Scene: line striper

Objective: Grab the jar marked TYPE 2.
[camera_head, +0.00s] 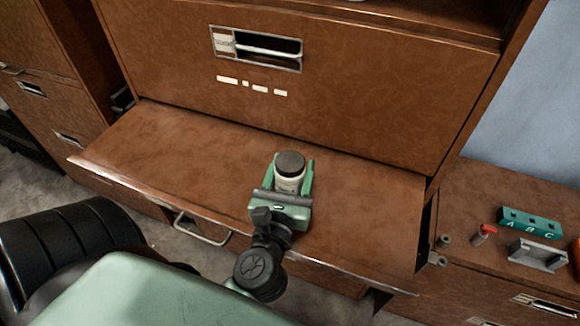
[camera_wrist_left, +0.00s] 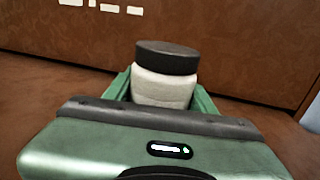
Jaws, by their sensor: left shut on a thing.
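A small white jar (camera_head: 288,181) with a dark lid stands upright over the brown fold-out shelf in the head view. It also shows in the left wrist view (camera_wrist_left: 162,88). My left gripper (camera_head: 293,180) is shut on it, with one green finger on each side of the jar; the fingers also show in the left wrist view (camera_wrist_left: 162,97). Some marking shows faintly on the jar in the head view, but I cannot read it. The jar's lower part is hidden by the gripper body. I cannot tell whether its base touches the shelf. My right gripper is not in view.
The brown shelf (camera_head: 180,145) is otherwise clear, with a cabinet front (camera_head: 380,100) right behind it. On a lower cabinet at the right are a teal block marked A B C (camera_head: 530,223), a grey holder (camera_head: 538,255) and a red-tipped item (camera_head: 484,234).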

